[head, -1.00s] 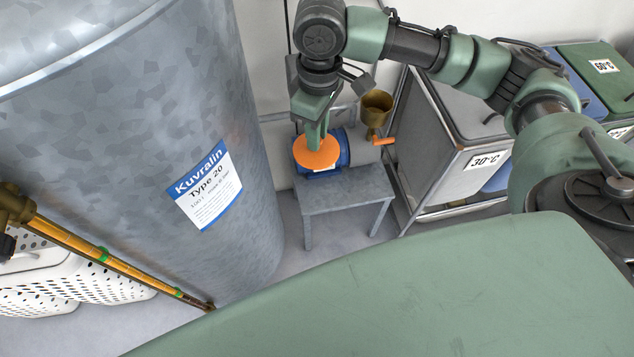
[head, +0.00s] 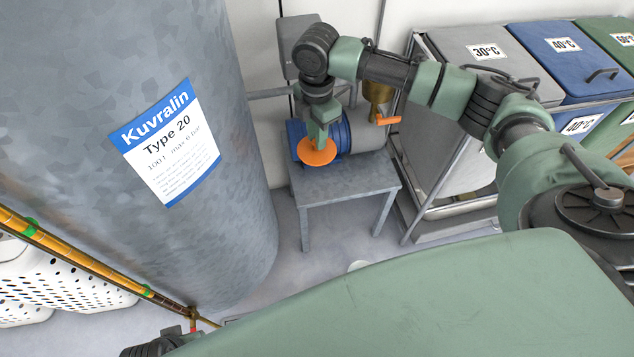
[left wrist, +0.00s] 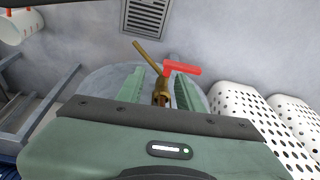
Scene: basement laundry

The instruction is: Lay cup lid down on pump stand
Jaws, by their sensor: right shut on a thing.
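The cup lid (head: 317,153) is an orange disc, tilted in the head view. My right gripper (head: 318,138) is shut on it and holds it in front of the blue pump motor, over the left back part of the pump stand. The pump stand (head: 350,182) is a small grey metal table; its front top is bare. I cannot tell whether the lid touches the stand or motor. My left gripper (left wrist: 160,88) is open in the left wrist view, with a brass valve (left wrist: 160,92) between or beyond its fingers and a red handle (left wrist: 183,69) beside them.
The blue motor (head: 343,135) and a brass cup (head: 378,92) with an orange lever (head: 388,120) are at the stand's back. A large grey tank (head: 235,200) stands close on the left. Lidded bins (head: 480,60) line the right. White perforated baskets (left wrist: 245,115) stand beside the left gripper.

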